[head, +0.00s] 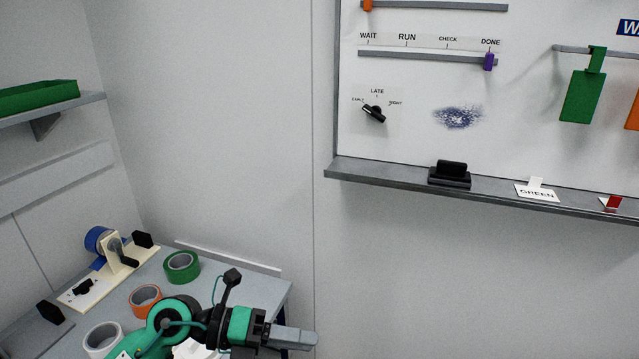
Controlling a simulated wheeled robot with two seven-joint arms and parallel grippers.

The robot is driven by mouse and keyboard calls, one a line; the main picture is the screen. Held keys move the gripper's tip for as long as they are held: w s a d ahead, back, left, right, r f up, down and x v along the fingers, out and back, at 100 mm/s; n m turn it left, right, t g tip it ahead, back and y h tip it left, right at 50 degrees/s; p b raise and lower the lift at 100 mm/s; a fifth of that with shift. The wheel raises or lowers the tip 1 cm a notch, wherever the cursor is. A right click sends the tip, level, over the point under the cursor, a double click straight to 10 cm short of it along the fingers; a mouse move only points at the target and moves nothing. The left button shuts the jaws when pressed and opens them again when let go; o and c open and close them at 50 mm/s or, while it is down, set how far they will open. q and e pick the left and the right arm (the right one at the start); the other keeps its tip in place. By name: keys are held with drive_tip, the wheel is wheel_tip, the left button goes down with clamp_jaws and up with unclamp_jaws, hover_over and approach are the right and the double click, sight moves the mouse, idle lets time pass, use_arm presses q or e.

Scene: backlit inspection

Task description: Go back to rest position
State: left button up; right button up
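My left gripper (296,338) is at the bottom of the head view, with its grey fingers pointing right, past the right edge of the corner table. The green and black arm behind it covers part of the table. The fingers are seen from the side and overlap, so I cannot tell if they are open or shut. I see nothing clearly held in them. My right gripper is out of view.
The whiteboard ledge (400,181) holds a black eraser (450,174) and cards. A shelf (50,106) is at left.

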use_arm(q)
wheel_tip(320, 180, up, 7)
drive_tip(key=n+t+h, duration=0.6)
drive_tip(key=n, duration=0.1)
drive_tip(key=w+a+n+t+y, duration=0.4)
drive_tip(key=a+n+t+y, duration=0.25)
drive_tip(key=n+t, duration=0.65)
drive_tip(key=a+f+n+g+y, duration=0.2)
drive_tip(key=a+f+n+y, duration=1)
drive_tip(key=f+n+y, duration=0.25)
drive_tip(key=s+f+n+g, duration=0.2)
drive_tip(key=s+f+g, duration=0.5)
drive_tip(key=s+f, duration=0.3)
drive_tip(key=s+f+n+g, duration=0.2)
drive_tip(key=s+f+g, duration=0.45)
drive_tip(key=s, duration=0.45)
wheel_tip(320, 180, down, 35)
drive_tip(key=s+g+b, duration=0.1)
drive_tip(key=b, duration=0.3)
drive_tip(key=s+a+f+g+b, duration=0.1)
drive_tip(key=s+a+f+b, duration=0.2)
drive_tip(key=s+f, duration=1.6)
wheel_tip(320, 180, down, 4)
drive_tip(key=shift+s+a+f+y, duration=0.2)
drive_tip(key=shift+a+f+y, duration=0.1)
drive_tip(key=shift+a, duration=0.25)
